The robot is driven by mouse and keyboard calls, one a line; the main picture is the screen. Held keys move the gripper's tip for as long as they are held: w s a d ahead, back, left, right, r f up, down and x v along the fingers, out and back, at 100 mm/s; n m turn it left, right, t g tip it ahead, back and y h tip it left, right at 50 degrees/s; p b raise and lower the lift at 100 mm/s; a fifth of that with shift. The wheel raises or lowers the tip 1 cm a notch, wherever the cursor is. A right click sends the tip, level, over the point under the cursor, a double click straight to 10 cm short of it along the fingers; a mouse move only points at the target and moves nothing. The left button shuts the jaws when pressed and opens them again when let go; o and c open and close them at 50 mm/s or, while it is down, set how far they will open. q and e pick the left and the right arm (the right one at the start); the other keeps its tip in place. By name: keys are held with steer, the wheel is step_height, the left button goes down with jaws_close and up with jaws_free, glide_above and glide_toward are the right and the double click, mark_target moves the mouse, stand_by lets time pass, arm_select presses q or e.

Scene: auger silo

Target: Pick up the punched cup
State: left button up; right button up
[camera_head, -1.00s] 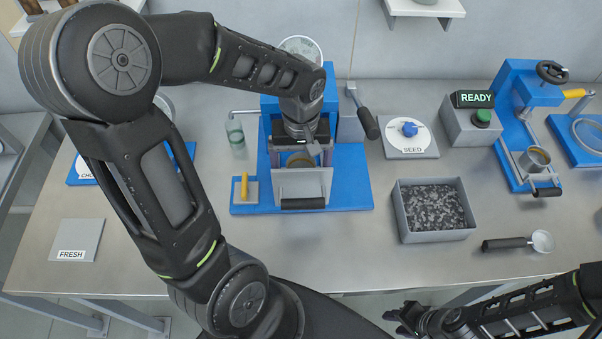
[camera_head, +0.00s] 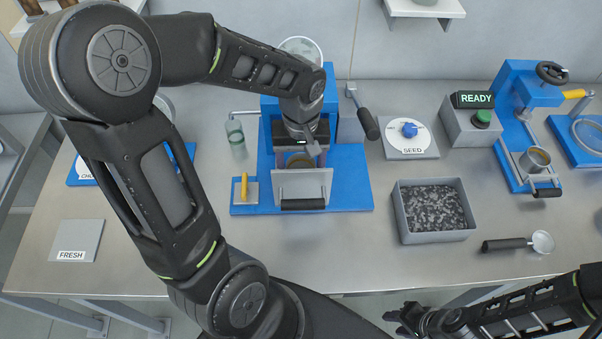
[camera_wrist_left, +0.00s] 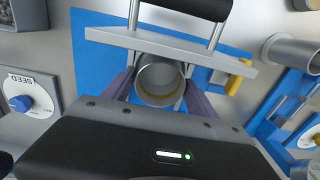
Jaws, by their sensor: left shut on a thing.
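The metal cup (camera_wrist_left: 160,82) shows in the left wrist view, open end toward the camera, between the two grey-purple fingers of my left gripper (camera_wrist_left: 158,92). The gripper is shut on it. In the head view the cup's rim (camera_head: 300,160) shows only in part, behind a grey plate with a black handle (camera_head: 303,188), inside the blue machine. My left gripper (camera_head: 300,150) reaches down there, its fingers on either side. I cannot see whether the cup is clear of its seat. My right gripper (camera_head: 398,318) is at the bottom edge, away from everything; its jaw opening is unclear.
The machine stands on a blue base (camera_head: 350,195), with a yellow-handled block (camera_head: 244,189) on its left. A glass tube (camera_head: 235,136) stands further left. A bin of dark granules (camera_head: 434,235) and a scoop (camera_head: 540,242) lie right.

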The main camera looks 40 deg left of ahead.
arm_select(q)
steer(key=c, duration=0.4)
steer(key=shift+r, duration=0.1)
steer(key=shift+c, duration=0.2)
step_height(320, 180, up, 18)
steer(key=shift+p, duration=0.35)
stand_by(0.6)
